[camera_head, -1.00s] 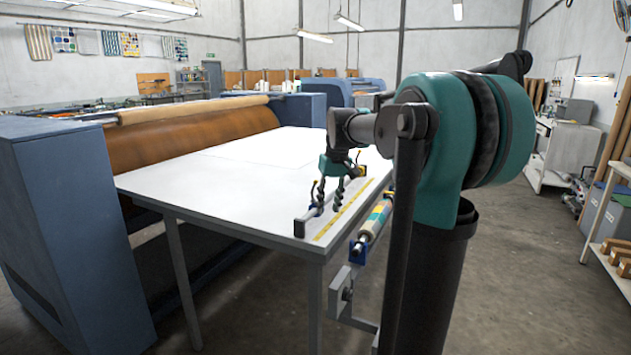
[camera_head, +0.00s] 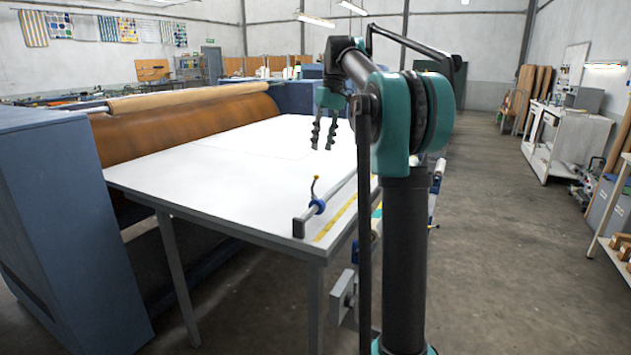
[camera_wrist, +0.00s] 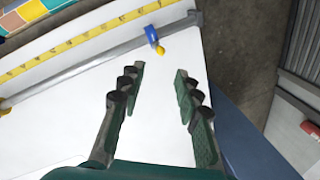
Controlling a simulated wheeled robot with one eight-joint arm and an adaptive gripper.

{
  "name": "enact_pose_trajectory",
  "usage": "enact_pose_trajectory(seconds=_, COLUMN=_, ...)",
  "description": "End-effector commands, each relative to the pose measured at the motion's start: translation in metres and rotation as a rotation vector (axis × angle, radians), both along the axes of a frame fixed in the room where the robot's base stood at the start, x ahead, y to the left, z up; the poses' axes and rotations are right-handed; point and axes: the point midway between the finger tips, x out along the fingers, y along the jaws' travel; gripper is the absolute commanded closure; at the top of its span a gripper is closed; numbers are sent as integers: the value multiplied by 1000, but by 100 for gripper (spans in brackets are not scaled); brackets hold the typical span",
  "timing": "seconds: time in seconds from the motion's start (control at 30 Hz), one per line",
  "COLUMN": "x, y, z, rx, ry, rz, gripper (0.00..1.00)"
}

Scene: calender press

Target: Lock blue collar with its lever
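The blue collar (camera_head: 317,207) sits around a grey bar (camera_head: 335,197) near the bar's close end, along the right side of the white table. Its lever, tipped with a yellow knob (camera_head: 315,181), stands up from the collar in the head view. In the wrist view the collar (camera_wrist: 152,36) is beyond my fingertips, with the knob (camera_wrist: 161,50) just below it. My gripper (camera_head: 324,146) is open and empty, above the table and apart from the collar and lever. Its two dark ribbed fingers (camera_wrist: 158,74) are spread in the wrist view. Whether the lever is locked I cannot tell.
A yellow measuring strip (camera_head: 336,222) runs along the table edge beside the bar. A roller with coloured patches (camera_wrist: 40,12) lies beyond that edge. The white tabletop (camera_head: 240,180) is clear under my gripper. A blue machine housing (camera_head: 60,220) stands at the left.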

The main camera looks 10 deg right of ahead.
Motion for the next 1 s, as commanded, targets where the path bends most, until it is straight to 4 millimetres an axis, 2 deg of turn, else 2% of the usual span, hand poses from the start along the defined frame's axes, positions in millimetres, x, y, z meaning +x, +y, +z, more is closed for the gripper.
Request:
enact_pose_trajectory(seconds=0.3, x=-5, y=12, z=-62, rx=0, ry=0, rz=0, gripper=67)
enact_pose_trajectory(seconds=0.53, x=-8, y=20, z=-101, rx=0, ry=0, rz=0, gripper=67)
enact_pose_trajectory(seconds=0.7, x=-9, y=23, z=-117, rx=0, ry=0, rz=0, gripper=67)
enact_pose_trajectory(seconds=1.0, x=-10, y=24, z=-123, rx=0, ry=0, rz=-1, gripper=67)
